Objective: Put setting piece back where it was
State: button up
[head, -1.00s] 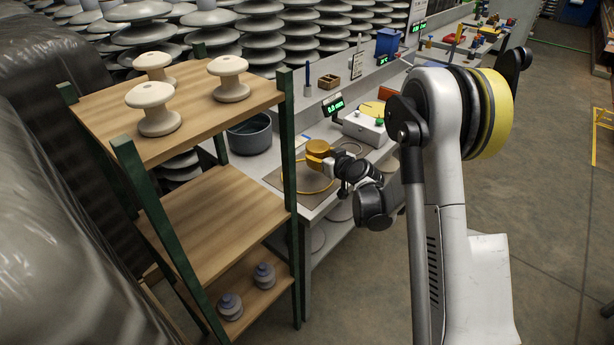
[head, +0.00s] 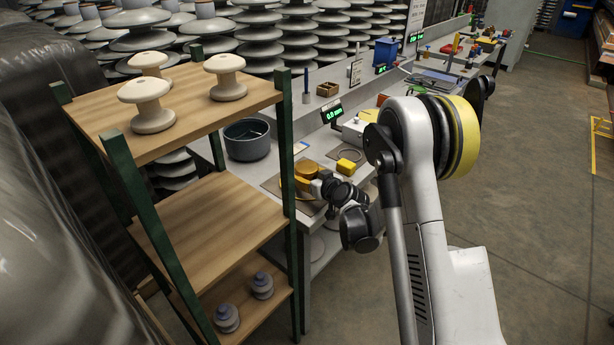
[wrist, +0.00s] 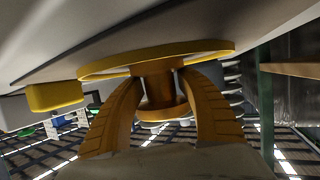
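The setting piece (head: 306,168) is an orange-brown round piece at the end of my arm, over the brown mat on the grey bench in the head view. In the wrist view the setting piece (wrist: 159,88) is a spool-like cylinder between both orange fingers. My gripper (wrist: 160,92) is shut on it. A yellow ring (wrist: 215,46) lies on the bench surface right at the piece's end. I cannot tell whether the piece touches the bench.
A yellow block (head: 348,162) lies close to the right of the piece. A grey pot (head: 247,139) stands to the left, and a display (head: 333,111) reads green behind. A wooden rack (head: 195,225) with white insulators stands close on the left.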

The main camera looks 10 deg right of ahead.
jog(key=shift+o, duration=0.9)
jog(key=shift+s+r, duration=0.1)
jog(key=shift+r, duration=0.15)
jog(key=p+v, duration=0.1)
jog(key=v, duration=1)
jog(key=shift+s+d+p, duration=0.1)
jog(key=shift+s+p, duration=0.2)
jog(key=shift+p, duration=0.05)
jog(key=s+a+r+g, duration=0.2)
jog(key=s+a+r, duration=0.1)
jog(key=s+r, duration=0.3)
jog(key=s+r+m+g+h, duration=0.1)
jog(key=s+r+g, duration=0.1)
jog(key=s, duration=1)
jog(key=s+r+m+g+h, duration=0.1)
jog(key=s+r, duration=0.3)
jog(key=s, duration=0.9)
jog(key=shift+d+r+m+g+h, duration=0.25)
jog(key=shift+m+g+h, duration=0.15)
jog(key=shift+g+h, duration=0.3)
jog(key=shift+s, duration=0.1)
